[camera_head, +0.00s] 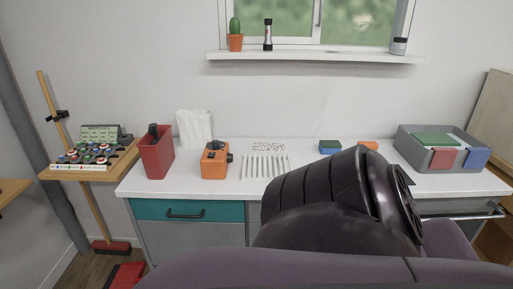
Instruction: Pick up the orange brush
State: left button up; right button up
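I cannot make out a clear brush shape. A small orange block-like thing (368,146) lies at the back right of the white table, partly hidden behind my dark arm. I cannot tell whether it is the orange brush. An orange box with black knobs (214,162) stands left of the middle of the table. Neither of my gripper's fingers shows in the head view. A large dark arm link of mine covers the lower right of the picture and part of the table.
The white table (223,187) holds a red bin (156,155), a row of thin pale tools (265,166), a blue-green block (329,147) and a grey bin (442,149). A wooden stand with a button panel (86,161) is at the left. A shelf (314,57) hangs above.

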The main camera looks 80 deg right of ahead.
aim_at(371, 144)
jog(key=z, duration=3.35)
